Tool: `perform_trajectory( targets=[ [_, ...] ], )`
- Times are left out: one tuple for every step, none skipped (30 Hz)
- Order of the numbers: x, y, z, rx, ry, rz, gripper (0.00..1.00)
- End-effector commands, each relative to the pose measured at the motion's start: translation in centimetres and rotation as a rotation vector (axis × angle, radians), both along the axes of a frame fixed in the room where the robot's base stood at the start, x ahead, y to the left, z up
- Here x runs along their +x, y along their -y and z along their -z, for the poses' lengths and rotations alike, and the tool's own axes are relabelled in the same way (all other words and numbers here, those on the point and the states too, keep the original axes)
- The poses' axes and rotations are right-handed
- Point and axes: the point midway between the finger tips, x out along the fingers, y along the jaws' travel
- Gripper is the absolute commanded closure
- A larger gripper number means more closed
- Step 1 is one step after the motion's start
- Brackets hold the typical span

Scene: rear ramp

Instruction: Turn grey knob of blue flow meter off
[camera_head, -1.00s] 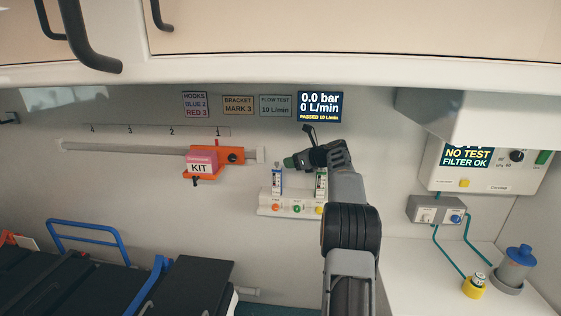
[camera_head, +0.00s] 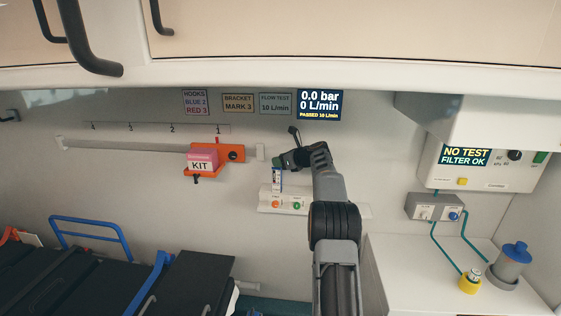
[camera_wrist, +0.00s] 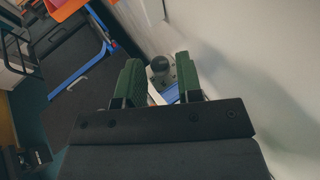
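The blue flow meter (camera_head: 277,178) stands upright on the white wall rail, left of my forearm. My gripper (camera_head: 284,160) is right at its top. In the wrist view the grey knob (camera_wrist: 159,66) shows between and just beyond the green pads of my gripper (camera_wrist: 158,80). The pads are apart, with a gap on both sides of the knob. The blue body of the meter (camera_wrist: 170,95) shows below the knob. In the head view the knob is hidden by my gripper. The screen (camera_head: 320,104) reads 0.0 bar, 0 L/min, PASSED 10 L/min.
An orange bracket with a pink KIT box (camera_head: 203,161) hangs on the wall rail to the left. The white outlet rail (camera_head: 264,208) carries coloured buttons. A ventilator panel (camera_head: 480,165) and a counter with a yellow-based item (camera_head: 470,282) stand at right.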

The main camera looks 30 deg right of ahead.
Motion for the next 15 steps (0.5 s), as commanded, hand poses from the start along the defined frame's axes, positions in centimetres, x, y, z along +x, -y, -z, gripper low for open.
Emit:
perform_trajectory(
  targets=[
    [-0.01, -0.01, -0.01, 0.0, 0.0, 0.0, 0.72],
    [-0.01, -0.01, -0.01, 0.0, 0.0, 0.0, 0.75],
    [-0.01, -0.01, -0.01, 0.0, 0.0, 0.0, 0.78],
    [-0.01, -0.01, -0.01, 0.0, 0.0, 0.0, 0.81],
    [-0.01, -0.01, -0.01, 0.0, 0.0, 0.0, 0.84],
    [-0.01, -0.01, -0.01, 0.0, 0.0, 0.0, 0.88],
    [-0.01, -0.01, -0.01, 0.0, 0.0, 0.0, 0.91],
    [-0.01, -0.01, -0.01, 0.0, 0.0, 0.0, 0.94],
    [-0.01, -0.01, -0.01, 0.0, 0.0, 0.0, 0.98],
    [-0.01, -0.01, -0.01, 0.0, 0.0, 0.0, 1.0],
    [-0.01, -0.01, -0.01, 0.0, 0.0, 0.0, 1.0],
    [-0.01, -0.01, -0.03, 0.0, 0.0, 0.0, 1.0],
    [-0.01, 0.0, -0.06, 0.0, 0.0, -0.001, 1.0],
    [0.01, 0.02, -0.15, 0.0, -0.001, -0.004, 1.0],
    [0.04, 0.06, -0.32, 0.0, -0.001, -0.012, 1.0]
  ],
)
